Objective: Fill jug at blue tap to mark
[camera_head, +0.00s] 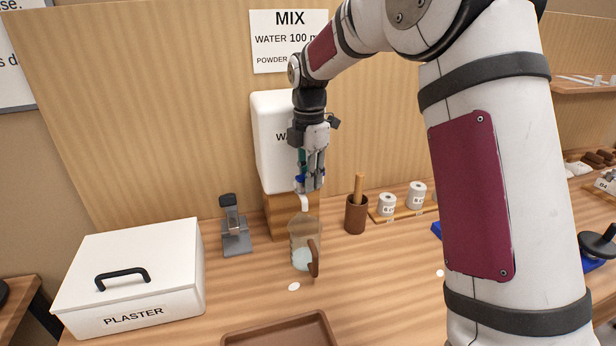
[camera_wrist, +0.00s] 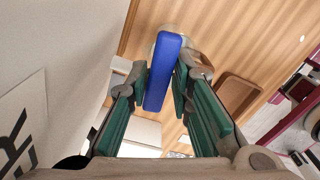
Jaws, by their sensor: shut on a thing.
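My gripper (camera_head: 312,182) is at the front of the white water tank (camera_head: 270,150), shut on the blue tap handle (camera_head: 299,184). In the wrist view the blue tap handle (camera_wrist: 163,75) lies between the green-padded fingers of my gripper (camera_wrist: 160,88). A pale spout (camera_head: 304,203) shows just below. The clear jug (camera_head: 304,228) stands upright on the bench under the spout, its brown handle towards the front. Pale blue water shows in its lower part. The fill mark is too small to make out, and I cannot tell whether water is running.
A white plaster box (camera_head: 140,275) stands at the left and a grey stand (camera_head: 235,235) behind it. A brown cup (camera_head: 355,214) and small labelled pots (camera_head: 416,194) are right of the jug. A brown tray (camera_head: 282,332) lies in front. A mixing sign (camera_head: 287,40) hangs above.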

